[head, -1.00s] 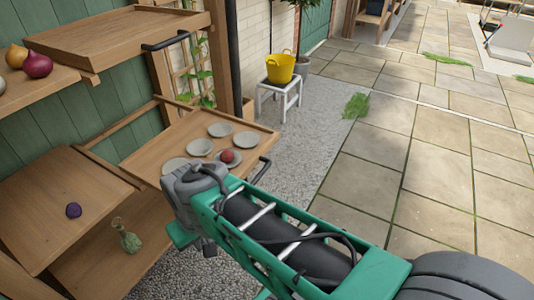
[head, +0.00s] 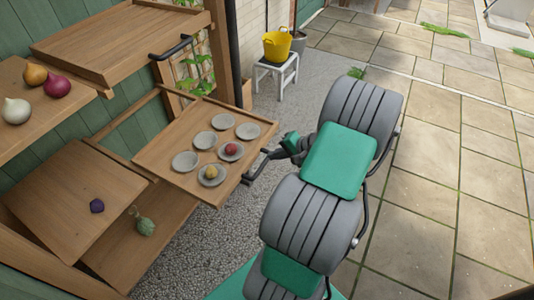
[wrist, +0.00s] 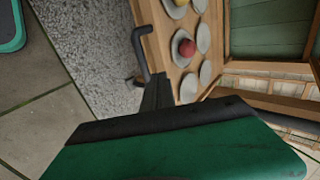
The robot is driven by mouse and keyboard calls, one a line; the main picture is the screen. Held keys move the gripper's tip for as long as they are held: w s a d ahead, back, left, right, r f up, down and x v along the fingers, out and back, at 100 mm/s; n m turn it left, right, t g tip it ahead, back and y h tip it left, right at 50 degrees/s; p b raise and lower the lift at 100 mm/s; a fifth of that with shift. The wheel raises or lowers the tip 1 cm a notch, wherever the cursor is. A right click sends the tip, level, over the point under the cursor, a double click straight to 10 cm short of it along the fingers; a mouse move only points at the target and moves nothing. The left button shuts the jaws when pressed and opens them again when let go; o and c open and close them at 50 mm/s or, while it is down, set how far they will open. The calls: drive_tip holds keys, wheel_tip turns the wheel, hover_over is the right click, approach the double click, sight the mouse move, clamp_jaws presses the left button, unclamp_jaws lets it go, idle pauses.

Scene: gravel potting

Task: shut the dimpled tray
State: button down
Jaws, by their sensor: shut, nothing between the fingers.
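The dimpled tray (head: 152,131) is a wooden pull-out tray with several pale round dimples, and it stands out from the shelf unit. A red round thing (head: 231,149) and a yellow round thing (head: 210,172) sit in two dimples. Its dark bar handle (head: 250,178) is on the front edge; the handle also shows in the wrist view (wrist: 137,42). My gripper (head: 278,154) is shut and empty, close by the handle at the tray's front. In the wrist view the narrow dark fingertips (wrist: 158,78) reach the handle's near end; I cannot tell whether they touch.
Above is another wooden tray (head: 60,46) with a dark handle. A shelf at left holds several onion-like things (head: 57,84). A lower board (head: 60,205) carries a purple thing (head: 97,206). A white stool with a yellow bucket (head: 277,45) stands behind. Paving at right is open.

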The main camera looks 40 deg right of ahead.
sight(252, 161)
drive_tip(key=x, duration=0.8)
drive_tip(key=shift+w+a+f+b, duration=0.1)
drive_tip(key=shift+w+f+b, duration=0.15)
drive_tip(key=shift+b, duration=0.1)
